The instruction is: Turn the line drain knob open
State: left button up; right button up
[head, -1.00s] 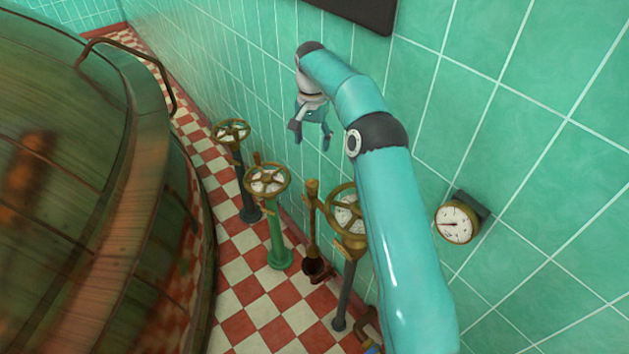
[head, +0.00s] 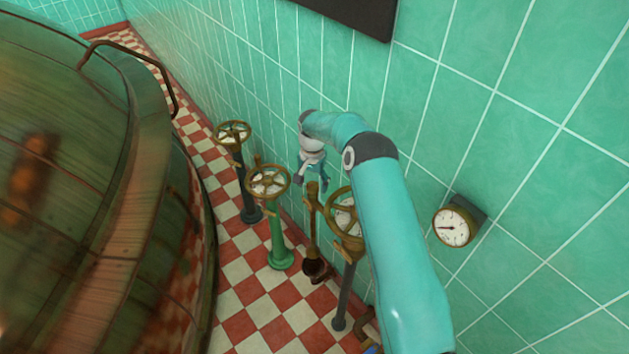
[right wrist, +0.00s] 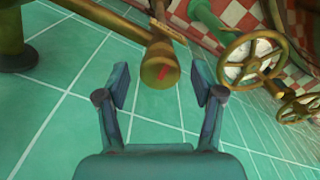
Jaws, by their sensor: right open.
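A brass knob (head: 312,187) tops a short brown post standing among the valves by the wall. In the right wrist view the knob (right wrist: 160,68) shows a round end with a red mark, just beyond and between the fingertips. I take it to be the line drain knob, though no label is readable. My right gripper (head: 311,182) is open and points down just above the knob, with its fingers apart and apparently not touching it. The wrist view shows the open right gripper (right wrist: 160,84) empty. My left gripper is in neither view.
Handwheel valves stand close by: a green-posted one (head: 268,181) left of the knob, a dark-posted one (head: 233,132) farther back, and one (head: 340,222) to the right, partly behind my right arm. A large copper kettle (head: 80,190) fills the left. A dial gauge (head: 452,227) hangs on the tiled wall.

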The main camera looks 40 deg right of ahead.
jog(key=c, duration=1.1)
jog(key=shift+s+d, duration=0.1)
jog(key=shift+d, duration=0.25)
jog(key=shift+a+f, duration=0.1)
jog(key=shift+a, duration=0.15)
jog(key=shift+a+f, duration=0.1)
jog(key=shift+a, duration=0.15)
jog(key=o, duration=1.1)
jog(key=shift+d, duration=0.1)
